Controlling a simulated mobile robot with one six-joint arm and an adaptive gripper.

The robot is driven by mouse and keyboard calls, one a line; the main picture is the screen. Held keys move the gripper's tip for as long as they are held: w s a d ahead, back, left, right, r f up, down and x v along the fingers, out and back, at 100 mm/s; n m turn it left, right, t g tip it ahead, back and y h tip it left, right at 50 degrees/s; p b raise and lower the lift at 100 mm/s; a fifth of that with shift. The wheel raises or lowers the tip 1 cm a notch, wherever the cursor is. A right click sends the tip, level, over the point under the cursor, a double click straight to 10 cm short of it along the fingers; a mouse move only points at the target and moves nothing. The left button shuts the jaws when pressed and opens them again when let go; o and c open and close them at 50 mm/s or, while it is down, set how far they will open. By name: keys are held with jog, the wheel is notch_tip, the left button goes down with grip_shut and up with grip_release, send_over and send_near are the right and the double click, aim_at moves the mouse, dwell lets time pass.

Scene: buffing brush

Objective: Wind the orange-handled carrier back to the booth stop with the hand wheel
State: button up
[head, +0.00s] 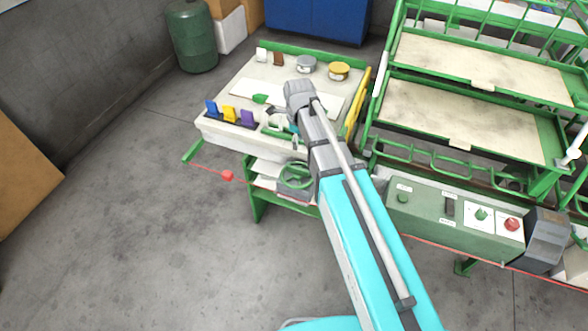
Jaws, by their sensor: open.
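A green hand wheel (296,176) shows on the front of the white-topped bench, below and left of my forearm. My gripper (283,122) is over the front part of the bench top, above and behind the wheel in the picture, and apart from it. My gripper is open, and I see nothing held in it. My wrist and arm hide part of the bench and its front right side. I cannot make out an orange-handled carrier or a booth stop.
The bench top (228,135) carries blue, yellow and purple pieces and two round tins. A red cord with a red knob (227,175) runs along the front. A green control box (450,215) and green racks (470,120) stand right. Floor at left is clear.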

aim_at(298, 168)
jog(key=shift+f, duration=0.15)
dwell(0.3)
notch_tip(298, 168, down, 14)
jog(key=b, duration=1.3)
jog(key=shift+r+b, duration=0.25)
jog(key=shift+b, duration=0.15)
grip_shut()
jog(key=shift+w+a, duration=0.1)
jog(key=shift+a, duration=0.25)
jog(key=shift+d, duration=0.3)
